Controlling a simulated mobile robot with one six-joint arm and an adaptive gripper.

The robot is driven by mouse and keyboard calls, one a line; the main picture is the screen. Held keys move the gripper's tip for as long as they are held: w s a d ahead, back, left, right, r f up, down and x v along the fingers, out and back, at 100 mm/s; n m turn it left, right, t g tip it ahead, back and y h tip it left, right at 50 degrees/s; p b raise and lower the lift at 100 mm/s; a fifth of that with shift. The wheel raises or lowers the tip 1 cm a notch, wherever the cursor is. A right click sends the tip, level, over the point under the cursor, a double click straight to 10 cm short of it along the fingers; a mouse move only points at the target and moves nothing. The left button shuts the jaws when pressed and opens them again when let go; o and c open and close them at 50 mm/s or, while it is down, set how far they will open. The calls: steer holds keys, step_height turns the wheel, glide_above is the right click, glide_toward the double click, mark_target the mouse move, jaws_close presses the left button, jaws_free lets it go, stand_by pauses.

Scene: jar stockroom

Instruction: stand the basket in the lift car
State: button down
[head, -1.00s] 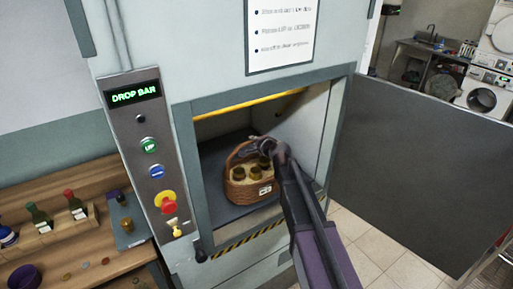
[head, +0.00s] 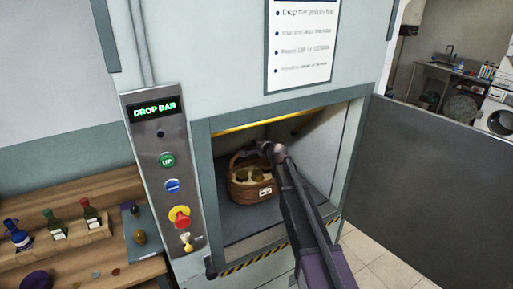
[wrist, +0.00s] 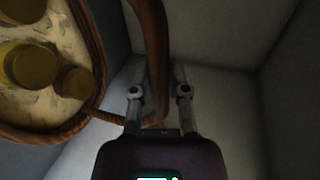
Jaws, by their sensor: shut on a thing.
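The wicker basket (head: 250,192) with jars inside is within the lift car (head: 240,222), over its grey floor. I cannot tell for sure whether its base touches the floor. It looks about upright. My gripper (head: 262,153) reaches in through the opening and is shut on the basket's handle. In the wrist view, my gripper (wrist: 160,95) has its fingers at the brown handle (wrist: 150,45), with the basket's rim (wrist: 98,60) and jar lids at the left. The display on the control panel (head: 163,180) reads DROP BAR. The yellow bar (head: 280,120) runs across the top of the opening.
The lift door (head: 420,190) stands open at the right. A striped sill (head: 255,258) edges the bottom of the opening. A wooden bench (head: 90,235) with bottles stands at the left. Tiled floor (head: 370,258) shows beneath the door.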

steer(key=shift+w, duration=0.15)
steer(key=shift+w+a+f+b, duration=0.1)
steer(key=shift+w+f+b, duration=0.05)
steer(key=shift+f+b, duration=0.45)
steer(key=shift+w+a+f+b, duration=0.15)
steer(key=shift+w+f+b, duration=0.05)
steer(key=shift+f+b, duration=0.4)
steer(key=shift+w+a+f+b, duration=0.1)
steer(key=shift+w+f+b, duration=0.05)
steer(key=shift+f+b, duration=0.45)
steer(key=c, duration=0.6)
jaws_free()
steer(key=shift+c, duration=0.2)
steer(key=shift+s+r, duration=0.15)
